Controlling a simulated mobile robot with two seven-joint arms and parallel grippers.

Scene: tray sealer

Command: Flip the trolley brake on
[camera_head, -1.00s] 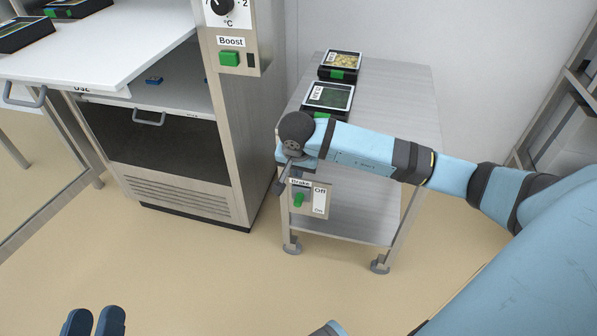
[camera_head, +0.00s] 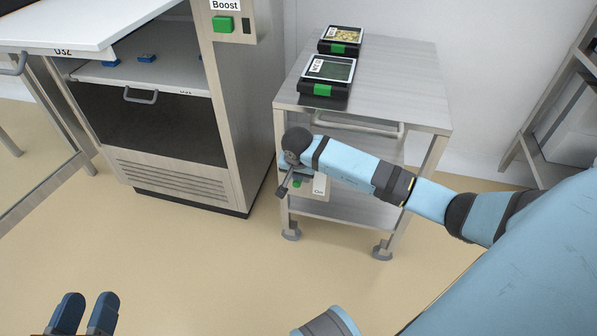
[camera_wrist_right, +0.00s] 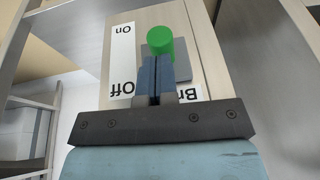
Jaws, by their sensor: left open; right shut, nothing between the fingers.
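The trolley (camera_head: 390,85) is a grey metal cart with a brake panel on its front left. The panel (camera_head: 318,193) is partly hidden by my right arm in the head view. Its green brake lever (camera_head: 297,183) shows beside my right gripper (camera_head: 281,192), which is shut and empty. In the right wrist view the panel (camera_wrist_right: 196,30) appears upside down, with "Off" and "On" on a white strip. The green lever (camera_wrist_right: 160,42) is just beyond the shut fingertips (camera_wrist_right: 154,62); I cannot tell whether they touch. My left gripper (camera_head: 85,314) is open and empty at the bottom left.
Two black trays with green labels, one nearer (camera_head: 325,88) and one farther (camera_head: 340,40), lie on the trolley top. The trolley handle (camera_head: 358,127) is above my right forearm. The sealer cabinet (camera_head: 235,110) stands left of the trolley. Open floor (camera_head: 200,270) lies in front.

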